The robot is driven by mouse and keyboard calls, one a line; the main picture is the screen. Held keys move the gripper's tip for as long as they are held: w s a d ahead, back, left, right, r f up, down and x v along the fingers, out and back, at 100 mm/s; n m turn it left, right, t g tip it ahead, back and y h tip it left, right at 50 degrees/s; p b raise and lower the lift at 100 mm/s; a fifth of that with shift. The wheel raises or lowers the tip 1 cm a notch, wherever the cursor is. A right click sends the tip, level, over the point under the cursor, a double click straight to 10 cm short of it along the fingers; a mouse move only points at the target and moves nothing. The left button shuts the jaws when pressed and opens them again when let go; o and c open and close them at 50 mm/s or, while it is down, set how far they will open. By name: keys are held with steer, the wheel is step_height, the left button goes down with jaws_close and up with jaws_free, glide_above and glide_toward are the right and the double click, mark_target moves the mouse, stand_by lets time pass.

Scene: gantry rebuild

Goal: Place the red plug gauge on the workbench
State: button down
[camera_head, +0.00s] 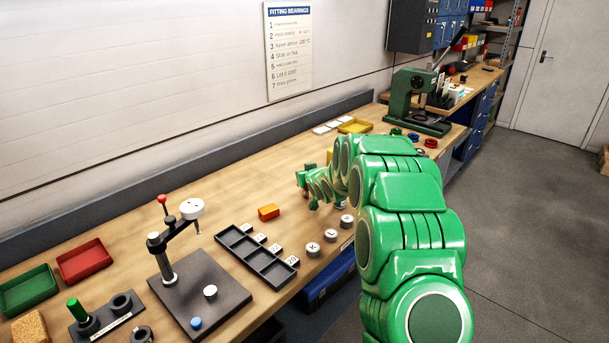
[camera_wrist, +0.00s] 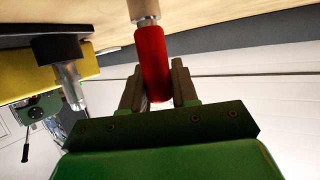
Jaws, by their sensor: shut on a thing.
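The red plug gauge (camera_wrist: 152,55) is between the fingers of my gripper (camera_wrist: 156,78) in the wrist view. My gripper is shut on its red body; a metal collar and a tan end stick out past the fingertips. My green arm comes in from the right and hides part of the bench. The gauge is too small there to make out. I cannot tell whether its end touches the bench.
A dark divided tray (camera_head: 258,257) and several round weights (camera_head: 313,249) are on the near side. A stand with a dark base (camera_head: 200,292) and red (camera_head: 84,260) and green (camera_head: 28,290) trays are at left. A green press (camera_head: 412,100) stands farther back. Bench behind the orange block is clear.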

steer(key=c, duration=0.9)
jaws_free()
steer(key=shift+f, duration=0.1)
steer(key=shift+o, duration=0.2)
steer(key=shift+r, duration=0.2)
steer(key=shift+s+d+r, duration=0.15)
steer(key=shift+s+r, duration=0.1)
steer(key=shift+s, duration=0.25)
steer(key=v, duration=1)
steer(key=shift+s+d, duration=0.15)
steer(key=shift+s, duration=0.25)
steer(key=shift+s+r, duration=0.1)
